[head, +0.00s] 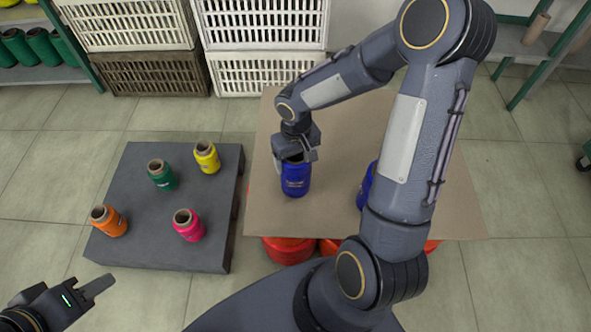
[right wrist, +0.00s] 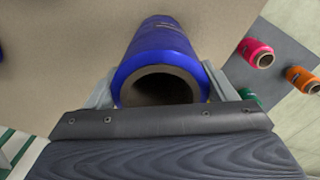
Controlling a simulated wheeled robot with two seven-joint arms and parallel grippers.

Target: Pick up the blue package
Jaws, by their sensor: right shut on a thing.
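A blue package (head: 295,181), a blue bobbin on a cardboard tube, stands upright on the brown board (head: 262,215). My right gripper (head: 296,160) is above and around its top, shut on it. In the right wrist view the same blue package (right wrist: 160,50) sits between the fingers, its open tube end facing the camera. A second blue package (head: 366,186) stands further right on the board, partly hidden by my right arm. My left gripper (head: 98,288) is at the bottom left, empty over the floor; its finger opening is unclear.
A dark grey platform (head: 140,240) on the left holds orange (head: 108,221), green (head: 161,175), yellow (head: 207,157) and pink (head: 188,225) bobbins. Red round objects (head: 288,249) show under the board's front edge. Crates (head: 262,75) stand behind. Floor lies clear between platform and crates.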

